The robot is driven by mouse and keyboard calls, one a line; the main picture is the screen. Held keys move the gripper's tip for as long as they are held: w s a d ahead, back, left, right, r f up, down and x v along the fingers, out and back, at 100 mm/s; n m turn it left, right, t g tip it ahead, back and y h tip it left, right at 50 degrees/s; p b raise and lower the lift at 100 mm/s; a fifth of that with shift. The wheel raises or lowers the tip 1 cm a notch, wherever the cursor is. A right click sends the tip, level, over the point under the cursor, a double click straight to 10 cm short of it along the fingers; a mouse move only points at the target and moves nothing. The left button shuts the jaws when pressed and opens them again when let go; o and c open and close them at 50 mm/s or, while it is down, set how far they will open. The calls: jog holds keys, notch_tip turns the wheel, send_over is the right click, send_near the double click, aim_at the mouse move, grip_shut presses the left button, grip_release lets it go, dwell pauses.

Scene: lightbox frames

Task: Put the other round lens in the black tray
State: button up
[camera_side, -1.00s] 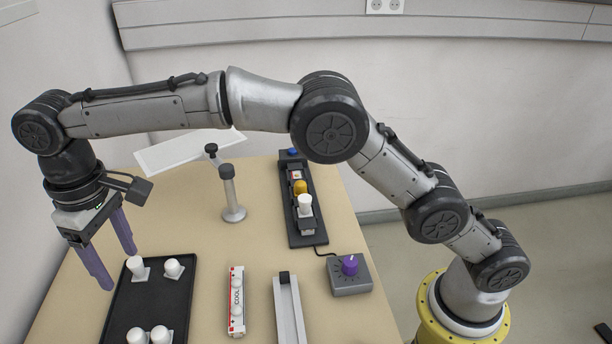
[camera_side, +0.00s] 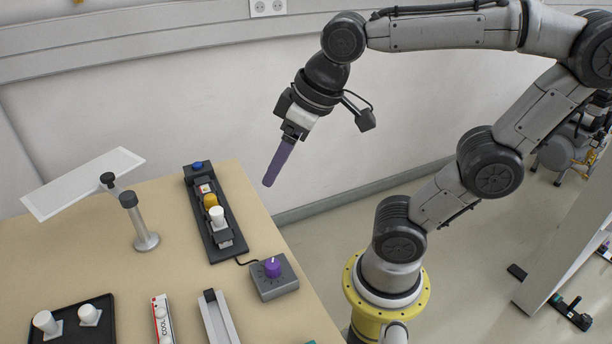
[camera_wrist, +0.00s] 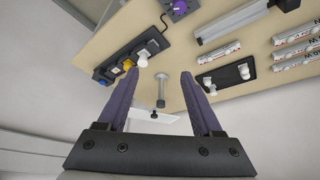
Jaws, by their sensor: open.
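The black tray (camera_side: 75,338) is at the lower left of the side view, partly cut off. Two white cylinders, one left (camera_side: 45,322) and one right (camera_side: 89,315), stand on it on pale square pads. A black rail (camera_side: 226,249) carries a white cylinder (camera_side: 217,214) and an orange piece (camera_side: 210,200). I cannot tell which piece is the other round lens. My gripper (camera_side: 268,184) is raised right of the rail, apart from it. The wrist view shows my gripper (camera_wrist: 160,75) open and empty, with the tray (camera_wrist: 226,77) beyond the right finger and the rail (camera_wrist: 104,72) beyond the left.
A post on a round base (camera_side: 146,242) stands between tray and rail, with a tilted white panel (camera_side: 82,183) behind. A grey box with a purple knob (camera_side: 272,267), a "COOL" tube (camera_side: 162,322) and a pale channel (camera_side: 218,320) are near the front. Bare table lies between.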

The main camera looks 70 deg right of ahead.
jog(key=shift+m+t, duration=0.3)
jog(key=s+f, duration=0.1)
jog(key=s+d+f, duration=0.1)
jog(key=s, duration=0.1)
jog(key=s+f, duration=0.1)
jog(key=shift+s+d+f, duration=0.2)
jog(key=shift+d+f, duration=0.1)
jog(key=shift+d, duration=0.05)
